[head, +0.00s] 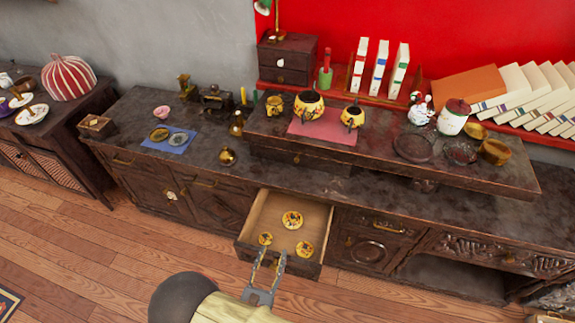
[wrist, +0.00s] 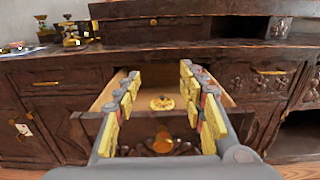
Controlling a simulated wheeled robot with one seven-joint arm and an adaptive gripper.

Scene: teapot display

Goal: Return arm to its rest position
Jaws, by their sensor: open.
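My gripper (head: 267,272) is open and empty in the head view, in front of and above the open drawer (head: 325,220). In the wrist view its two fingers, with yellow pads (wrist: 160,100), stand apart and frame the drawer. One yellow piece (wrist: 162,103) shows between the fingers in the wrist view. Nothing is held.
The dark wooden cabinet (head: 215,170) bears a raised shelf (head: 460,178) with a yellow teapot (head: 309,103) on a pink mat (head: 318,128). A blue mat (head: 180,149) with two dishes lies at left. The open drawer juts out toward me. Wooden floor (head: 90,240) at front left is free.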

